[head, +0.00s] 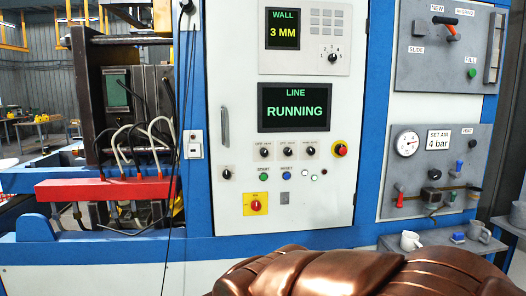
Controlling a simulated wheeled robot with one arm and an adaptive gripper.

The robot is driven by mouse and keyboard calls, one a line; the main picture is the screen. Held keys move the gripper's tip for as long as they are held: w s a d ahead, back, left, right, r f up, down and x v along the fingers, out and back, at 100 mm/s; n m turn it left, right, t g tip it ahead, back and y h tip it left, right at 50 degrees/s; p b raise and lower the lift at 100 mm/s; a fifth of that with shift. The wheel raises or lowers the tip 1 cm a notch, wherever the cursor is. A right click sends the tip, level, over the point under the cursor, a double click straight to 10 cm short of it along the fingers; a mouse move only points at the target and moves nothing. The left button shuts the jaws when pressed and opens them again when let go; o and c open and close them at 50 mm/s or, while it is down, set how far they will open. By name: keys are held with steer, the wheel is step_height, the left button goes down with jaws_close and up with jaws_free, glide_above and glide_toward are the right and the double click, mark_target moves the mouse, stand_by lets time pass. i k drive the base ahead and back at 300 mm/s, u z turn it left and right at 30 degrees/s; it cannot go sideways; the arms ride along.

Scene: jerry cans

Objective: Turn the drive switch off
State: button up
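A white control cabinet (228,190) in a blue frame faces me. A row of black rotary switches (287,152) sits below its line display, each under a small label too small to read surely. I cannot tell which of them is the drive switch or how it is set. A further black knob (227,173) is at the lower left. A red rotary switch (256,205) on a yellow plate sits below. The line display (295,108) reads "LINE RUNNING". My gripper is not in view.
A red emergency-type button (340,150) and green (263,177) and blue (286,176) push buttons sit close by. A large copper-coloured shape covers the bottom right. A dark cable hangs left of the cabinet.

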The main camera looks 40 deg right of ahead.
mark_target(288, 151)
steer(key=z, duration=0.35)
steer(key=i, duration=0.95)
steer(key=z, duration=0.55)
